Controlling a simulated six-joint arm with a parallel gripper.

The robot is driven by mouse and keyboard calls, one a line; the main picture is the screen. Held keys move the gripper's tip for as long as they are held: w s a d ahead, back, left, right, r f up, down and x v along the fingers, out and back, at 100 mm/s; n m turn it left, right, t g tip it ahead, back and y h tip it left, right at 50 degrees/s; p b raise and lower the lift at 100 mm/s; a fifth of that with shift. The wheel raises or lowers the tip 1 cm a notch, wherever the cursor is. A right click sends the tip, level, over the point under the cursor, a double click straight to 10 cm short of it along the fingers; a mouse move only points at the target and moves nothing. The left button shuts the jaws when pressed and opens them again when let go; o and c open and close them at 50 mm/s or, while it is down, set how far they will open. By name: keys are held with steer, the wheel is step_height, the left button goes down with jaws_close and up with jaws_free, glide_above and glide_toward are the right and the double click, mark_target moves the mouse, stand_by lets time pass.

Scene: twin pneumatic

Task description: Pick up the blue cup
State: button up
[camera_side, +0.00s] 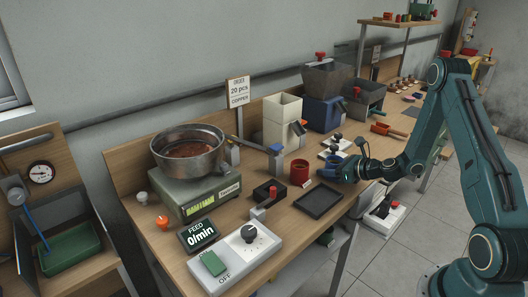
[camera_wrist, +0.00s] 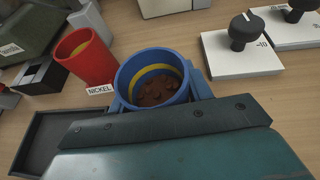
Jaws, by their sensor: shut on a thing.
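The blue cup (camera_wrist: 124,80) sits between the fingers of my gripper (camera_wrist: 158,92) in the wrist view. It has a yellow band inside and several brown pieces at its bottom. My gripper is shut on it. In the side view, my gripper (camera_side: 345,170) is low over the bench's front edge, with the blue cup (camera_side: 328,172) at its tip. The cup looks roughly upright. I cannot tell whether its base touches the bench.
A red cup (camera_wrist: 84,58) stands left of the blue cup, near a NICKEL label (camera_wrist: 99,90). A black tray (camera_wrist: 33,141) lies beside my gripper. White dial boxes (camera_wrist: 238,55) stand to the right. A scale with a metal pan (camera_side: 190,160) is farther left on the bench.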

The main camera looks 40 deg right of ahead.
steer(key=shift+r, duration=0.2)
step_height(320, 180, up, 20)
steer(key=shift+f, duration=0.15)
stand_by(0.9)
stand_by(0.5)
steer(key=w+a+r+n+g+y, duration=0.2)
steer(key=w+a+n+y, duration=0.2)
steer(key=w+a, duration=0.75)
steer(key=w+a+r+n+g+y, duration=0.1)
steer(key=w+a+r+n+y, duration=0.2)
steer(key=w+a, duration=0.9)
steer(key=s+a+n+g+y, duration=0.1)
steer(key=a+n+y, duration=0.1)
steer(key=a, duration=1.2)
steer(key=shift+s+a+r+g, duration=0.15)
steer(key=shift+s+a+g, duration=0.05)
steer(key=shift+a+g, duration=0.2)
steer(key=shift+w+d, duration=0.1)
